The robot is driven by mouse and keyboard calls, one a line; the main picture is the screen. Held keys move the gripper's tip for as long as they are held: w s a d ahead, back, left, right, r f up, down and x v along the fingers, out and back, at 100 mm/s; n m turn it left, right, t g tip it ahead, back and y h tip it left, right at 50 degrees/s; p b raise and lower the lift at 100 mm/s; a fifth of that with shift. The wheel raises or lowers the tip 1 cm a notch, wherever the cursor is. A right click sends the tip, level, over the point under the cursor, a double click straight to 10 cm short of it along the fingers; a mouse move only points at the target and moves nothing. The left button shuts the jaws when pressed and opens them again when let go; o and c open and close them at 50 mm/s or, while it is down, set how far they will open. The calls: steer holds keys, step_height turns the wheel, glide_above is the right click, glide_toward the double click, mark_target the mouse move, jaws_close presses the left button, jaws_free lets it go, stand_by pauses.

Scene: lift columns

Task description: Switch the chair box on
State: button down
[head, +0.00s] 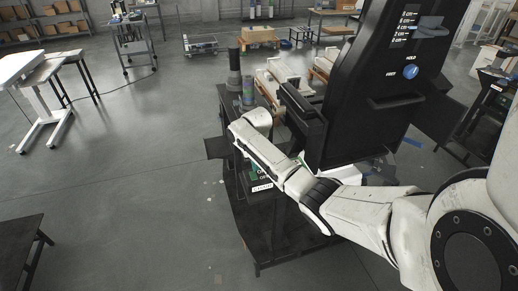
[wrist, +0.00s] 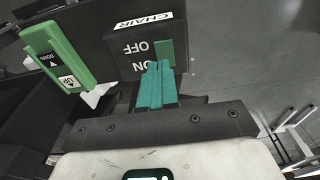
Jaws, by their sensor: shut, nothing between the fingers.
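The chair box (wrist: 125,62) is a black box with a white CHAIR label and the words OFF and ON, upside down in the wrist view. A green switch piece (wrist: 167,48) sits on its face beside these words. My gripper (wrist: 158,66) has teal fingers, shut and empty, with tips at the ON end of the switch. I cannot tell whether they touch it. In the head view the CHAIR label (head: 262,187) shows below my arm, which hides most of the box and my gripper.
A green control with DOWN and UP buttons (wrist: 58,58) is beside the chair box. A tall black machine (head: 375,90) with a blue knob (head: 410,72) stands right of my arm. A low dark table (head: 20,240) is at left; the floor between is clear.

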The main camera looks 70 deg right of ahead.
steer(key=shift+s+a+r, duration=0.1)
steer(key=shift+a+r, duration=0.05)
steer(key=shift+r, duration=0.35)
steer(key=shift+s+a+r, duration=0.1)
steer(key=shift+a+r, duration=0.05)
steer(key=shift+r, duration=0.3)
steer(key=shift+w+d+r, duration=0.15)
steer(key=shift+r, duration=0.15)
step_height(320, 180, up, 8)
steer(key=b, duration=0.1)
steer(key=shift+s+a+f, duration=0.25)
steer(key=shift+s+a, duration=0.15)
steer(key=shift+w+b, duration=0.1)
steer(key=shift+b, duration=0.25)
